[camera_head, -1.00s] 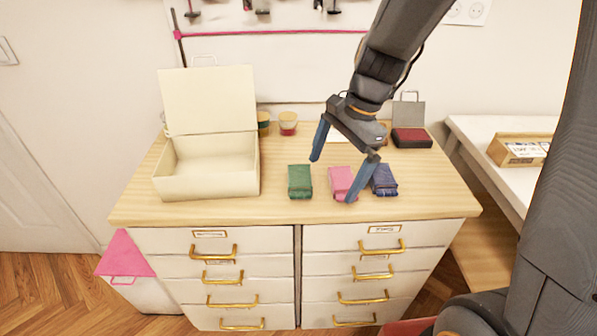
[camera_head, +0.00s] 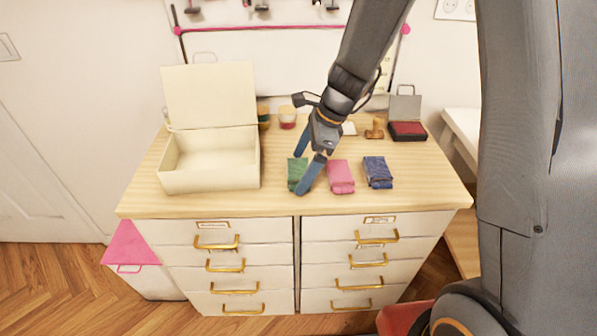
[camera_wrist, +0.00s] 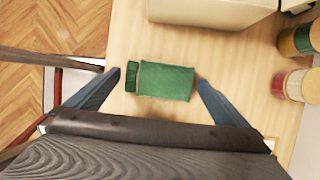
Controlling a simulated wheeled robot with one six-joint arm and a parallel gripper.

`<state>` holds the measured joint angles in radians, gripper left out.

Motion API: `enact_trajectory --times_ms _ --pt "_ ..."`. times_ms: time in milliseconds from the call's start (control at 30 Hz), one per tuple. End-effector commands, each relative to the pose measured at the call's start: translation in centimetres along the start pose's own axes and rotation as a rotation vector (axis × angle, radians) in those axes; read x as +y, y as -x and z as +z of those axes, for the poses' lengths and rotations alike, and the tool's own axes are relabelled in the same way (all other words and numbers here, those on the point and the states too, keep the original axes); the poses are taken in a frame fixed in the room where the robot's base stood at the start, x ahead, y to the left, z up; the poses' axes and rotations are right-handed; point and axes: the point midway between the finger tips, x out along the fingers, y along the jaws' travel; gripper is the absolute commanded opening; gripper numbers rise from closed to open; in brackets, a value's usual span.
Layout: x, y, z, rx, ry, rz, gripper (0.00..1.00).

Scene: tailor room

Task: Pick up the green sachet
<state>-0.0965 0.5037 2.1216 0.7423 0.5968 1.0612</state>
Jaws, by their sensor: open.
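The green sachet (camera_head: 295,172) lies on the wooden top of the drawer cabinet, to the right of the open cream box. In the head view my gripper (camera_head: 303,172) is over it, and the blue fingers partly cover it. In the wrist view the green sachet (camera_wrist: 165,80) lies between the two spread blue fingers (camera_wrist: 158,80), one to each side. The fingers are open and hold nothing. I cannot tell how far above the top the fingertips are.
A pink sachet (camera_head: 341,177) and a dark blue sachet (camera_head: 377,172) lie to the right. The open cream box (camera_head: 210,178) stands to the left. Thread spools (camera_head: 287,118), a wooden stamp (camera_head: 375,129) and a red ink pad (camera_head: 407,131) are at the back.

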Motion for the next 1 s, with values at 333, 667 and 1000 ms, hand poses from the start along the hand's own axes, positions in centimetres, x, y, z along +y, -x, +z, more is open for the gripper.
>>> enact_trajectory --times_ms 333,667,1000 --pt "0.0 -0.4 0.0 0.001 0.001 -0.001 0.92" --pt "0.0 -0.3 0.0 0.001 0.001 -0.001 0.66" --pt "-0.2 3.0 1.4 -0.001 0.004 -0.005 0.66"
